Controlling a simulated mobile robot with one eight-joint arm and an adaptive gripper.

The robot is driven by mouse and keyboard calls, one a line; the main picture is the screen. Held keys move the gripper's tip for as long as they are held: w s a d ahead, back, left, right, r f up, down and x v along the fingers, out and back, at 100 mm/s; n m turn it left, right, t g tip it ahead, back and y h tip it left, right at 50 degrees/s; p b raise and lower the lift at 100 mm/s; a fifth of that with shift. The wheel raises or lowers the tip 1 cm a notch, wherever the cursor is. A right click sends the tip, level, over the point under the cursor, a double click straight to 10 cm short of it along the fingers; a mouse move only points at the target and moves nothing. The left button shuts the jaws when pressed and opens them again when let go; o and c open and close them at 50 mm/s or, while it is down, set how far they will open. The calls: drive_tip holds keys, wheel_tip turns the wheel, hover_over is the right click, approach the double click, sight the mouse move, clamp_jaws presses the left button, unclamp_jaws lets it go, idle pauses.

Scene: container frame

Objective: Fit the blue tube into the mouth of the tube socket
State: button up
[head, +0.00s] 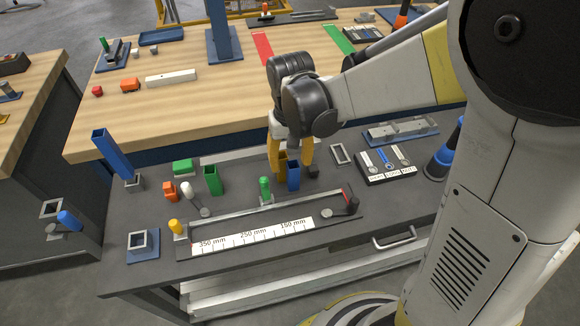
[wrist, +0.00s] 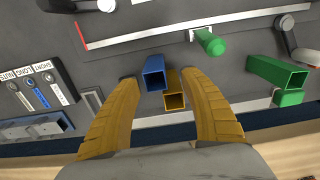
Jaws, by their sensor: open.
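A short blue square tube (head: 293,177) stands upright on the dark bench top under my gripper. In the wrist view the blue tube (wrist: 153,72) shows its open end, close beside a yellow square tube (wrist: 174,97). My gripper (head: 293,160) is open and pointing down, its yellow fingers on either side of the tubes. In the wrist view the gripper (wrist: 158,78) shows gaps between the fingers and the blue tube. A grey square socket (head: 142,241) with an open mouth, likely the tube socket, sits on a blue plate at the bench's front left.
A green tube (head: 213,180), a slide rail with a millimetre scale (head: 253,234) and a labelled switch box (head: 385,166) surround the gripper. The wooden table (head: 200,105) lies behind.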

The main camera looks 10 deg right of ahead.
sight(293, 175)
drive_tip(key=f+b, duration=0.2)
drive_tip(key=f, duration=0.1)
drive_tip(key=f+b, duration=0.1)
drive_tip(key=f, duration=0.1)
drive_tip(key=shift+s+d+f, duration=0.15)
drive_tip(key=shift+d+f, duration=0.05)
drive_tip(key=shift+d, duration=0.1)
drive_tip(key=shift+r, duration=0.1)
drive_tip(key=shift+c, duration=0.5)
clamp_jaws()
